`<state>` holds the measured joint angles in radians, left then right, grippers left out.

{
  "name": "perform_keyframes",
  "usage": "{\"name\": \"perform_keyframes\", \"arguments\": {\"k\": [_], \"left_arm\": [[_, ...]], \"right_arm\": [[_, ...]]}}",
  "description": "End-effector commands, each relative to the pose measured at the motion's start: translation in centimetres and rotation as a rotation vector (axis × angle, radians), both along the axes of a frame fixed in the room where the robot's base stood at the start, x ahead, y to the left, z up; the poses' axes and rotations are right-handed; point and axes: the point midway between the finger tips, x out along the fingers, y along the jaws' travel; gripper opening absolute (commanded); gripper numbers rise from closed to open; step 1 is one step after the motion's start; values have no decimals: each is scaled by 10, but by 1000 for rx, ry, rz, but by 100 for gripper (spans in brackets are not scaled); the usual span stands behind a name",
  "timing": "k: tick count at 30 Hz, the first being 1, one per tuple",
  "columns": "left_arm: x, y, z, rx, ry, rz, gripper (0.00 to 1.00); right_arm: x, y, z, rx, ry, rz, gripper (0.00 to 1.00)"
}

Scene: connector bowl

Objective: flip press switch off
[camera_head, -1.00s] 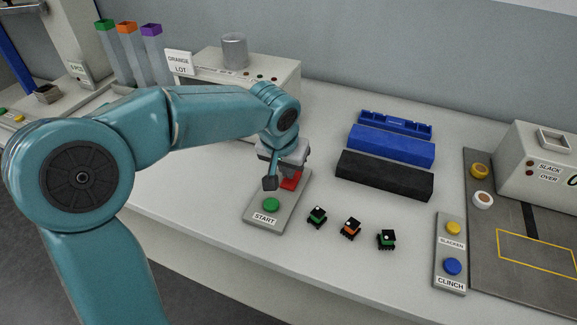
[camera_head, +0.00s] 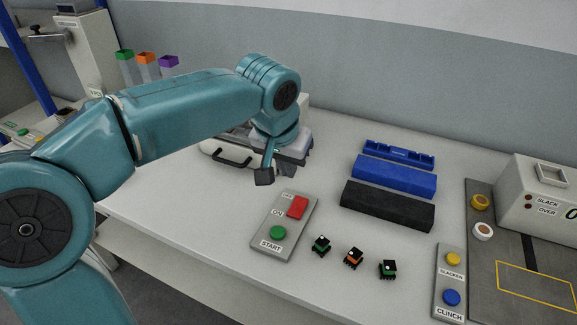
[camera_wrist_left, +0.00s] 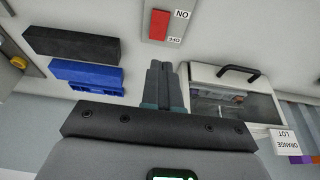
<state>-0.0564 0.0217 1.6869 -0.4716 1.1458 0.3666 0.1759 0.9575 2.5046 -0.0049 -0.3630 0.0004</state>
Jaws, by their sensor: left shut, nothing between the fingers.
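The red rocker switch (camera_head: 297,207) sits on the grey control panel (camera_head: 262,250), with OFF and ON labels beside it. The panel also carries a green START button (camera_head: 278,233). The red switch also shows at the top of the left wrist view (camera_wrist_left: 159,26), with the ON and OFF labels to its right. I cannot tell which way the rocker is pressed. My left gripper (camera_head: 264,177) is shut and empty, up and left of the switch and apart from it. Its closed fingers show in the left wrist view (camera_wrist_left: 159,80). My right gripper is not in view.
A machine with a black-handled front (camera_head: 232,158) stands behind my gripper. Several small connectors (camera_head: 353,258) lie right of the panel. Blue (camera_head: 395,174) and black (camera_head: 387,206) blocks lie farther back. A second panel (camera_head: 449,275) stands at the right.

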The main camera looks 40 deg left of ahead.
Motion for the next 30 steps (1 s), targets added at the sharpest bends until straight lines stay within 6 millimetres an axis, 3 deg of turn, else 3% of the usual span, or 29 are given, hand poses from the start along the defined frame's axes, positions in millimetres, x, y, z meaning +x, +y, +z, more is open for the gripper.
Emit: {"name": "perform_keyframes", "arguments": {"k": [8, 17, 22, 30], "left_arm": [[15, 0, 2, 0, -4, 0, 0], [16, 1, 0, 0, -3, 0, 0], [22, 2, -23, 0, 0, 0, 0], [41, 7, -79, 0, 1, -1, 0]], "right_arm": [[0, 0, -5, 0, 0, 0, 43], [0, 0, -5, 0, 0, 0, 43], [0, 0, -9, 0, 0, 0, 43], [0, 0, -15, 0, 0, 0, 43]]}}
